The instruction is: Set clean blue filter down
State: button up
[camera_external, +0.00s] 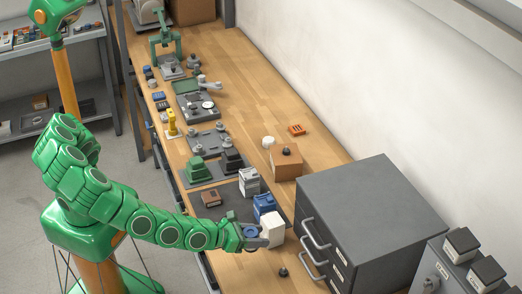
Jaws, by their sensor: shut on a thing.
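My gripper (262,240) is low over the near end of the workbench, against the left side of a white box (273,230). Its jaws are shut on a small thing. A bluish patch (251,231) shows at the jaws and fits the clean blue filter, but the fingers hide most of it. I cannot tell whether it touches the bench. A blue block (264,205) stands just behind the white box, and a grey-white block (249,181) stands behind that.
A grey drawer cabinet (361,205) with bar handles stands close on the right. A brown block (211,198) lies on the dark mat (228,204). A wooden box (287,165) stands farther back. A small dark knob (283,272) lies on the bare bench in front.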

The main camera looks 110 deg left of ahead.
notch_tip(320, 180, up, 9)
jog(key=s+a+n+g+y, duration=0.1)
jog(key=s+a+n+g, duration=0.15)
jog(key=a, duration=1.15)
jog(key=s+a+n+g+y, duration=0.15)
jog(key=s+a, duration=0.25)
jog(key=a, duration=0.9)
jog(key=s+a+n+g+y, duration=0.2)
jog(key=s+a+n+g, duration=0.35)
jog(key=s+a, duration=2.2)
jog(key=shift+h, duration=0.25)
jog(key=shift+w+a+f, duration=1.2)
jog(key=shift+a+f, duration=0.55)
jog(key=shift+f, duration=0.75)
jog(key=shift+w+a+f, duration=1.25)
jog(key=shift+a+f, duration=0.55)
jog(key=shift+f, duration=0.65)
jog(key=shift+w+a+f, duration=1.2)
jog(key=shift+a+f, duration=0.55)
jog(key=shift+f, duration=0.75)
jog(key=shift+a+f, duration=0.15)
jog(key=shift+f, duration=0.15)
jog(key=shift+w+f, duration=0.1)
jog(key=shift+f, duration=1.3)
